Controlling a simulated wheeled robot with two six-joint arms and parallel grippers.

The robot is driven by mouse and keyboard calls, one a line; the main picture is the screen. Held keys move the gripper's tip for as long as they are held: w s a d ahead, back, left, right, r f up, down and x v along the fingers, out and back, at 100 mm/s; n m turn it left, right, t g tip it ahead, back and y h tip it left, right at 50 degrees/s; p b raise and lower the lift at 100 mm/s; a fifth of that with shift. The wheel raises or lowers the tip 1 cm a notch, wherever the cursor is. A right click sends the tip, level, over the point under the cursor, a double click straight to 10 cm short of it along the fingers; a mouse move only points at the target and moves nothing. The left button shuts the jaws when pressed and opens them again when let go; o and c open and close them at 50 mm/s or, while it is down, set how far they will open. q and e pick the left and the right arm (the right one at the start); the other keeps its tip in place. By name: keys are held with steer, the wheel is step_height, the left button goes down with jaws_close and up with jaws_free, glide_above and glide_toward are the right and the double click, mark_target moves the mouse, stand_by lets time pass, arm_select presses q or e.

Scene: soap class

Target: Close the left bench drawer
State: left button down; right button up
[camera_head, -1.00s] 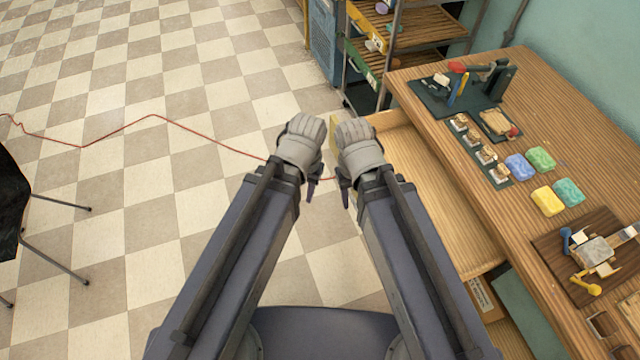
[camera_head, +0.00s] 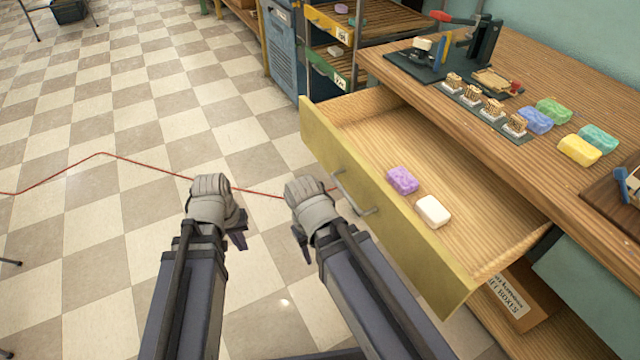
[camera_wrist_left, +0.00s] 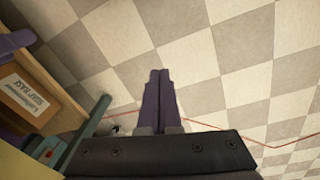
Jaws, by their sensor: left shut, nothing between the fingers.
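The bench drawer (camera_head: 440,165) stands pulled open from the wooden bench (camera_head: 470,118). Its yellow front panel (camera_head: 400,225) has a metal bar handle (camera_head: 352,195). A purple soap (camera_head: 402,180) and a white soap (camera_head: 433,212) lie inside. My left gripper (camera_head: 238,240) is over the floor, left of the drawer and apart from it. In the left wrist view its fingers (camera_wrist_left: 159,85) are together and empty. My right gripper (camera_head: 301,242) is between it and the drawer front, near the handle; the picture does not show its jaws clearly.
Soaps, including a yellow one (camera_head: 579,150), and a dark tool stand (camera_head: 470,50) are on the bench top. A shelf rack (camera_head: 345,60) and a blue cabinet (camera_head: 280,50) stand behind. A labelled box (camera_head: 520,295) is below the drawer. A red cable (camera_head: 140,163) crosses the open floor.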

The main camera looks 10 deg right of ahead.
arm_select(q)
step_height(320, 180, down, 6)
steer(key=w+n+h+b, duration=0.1)
steer(key=n+h+b, duration=0.1)
steer(key=b, duration=0.3)
steer(key=n+t+h+b, duration=0.3)
steer(key=n+t+h, duration=0.3)
steer(key=n+h, duration=1.1)
glide_toward(332, 156)
steer(key=d+n+y, duration=0.1)
steer(key=d, duration=0.1)
steer(key=w+d+r+y, duration=0.1)
steer(key=d, duration=0.1)
steer(key=w+d+r+n, duration=0.1)
steer(key=d, duration=0.1)
steer(key=shift+d+r+n+y, duration=0.1)
steer(key=shift+r+n+y, duration=0.1)
steer(key=shift+n+y, duration=0.15)
arm_select(e)
step_height(332, 156, down, 10)
steer(key=shift+f, duration=0.15)
steer(key=shift+d, duration=0.1)
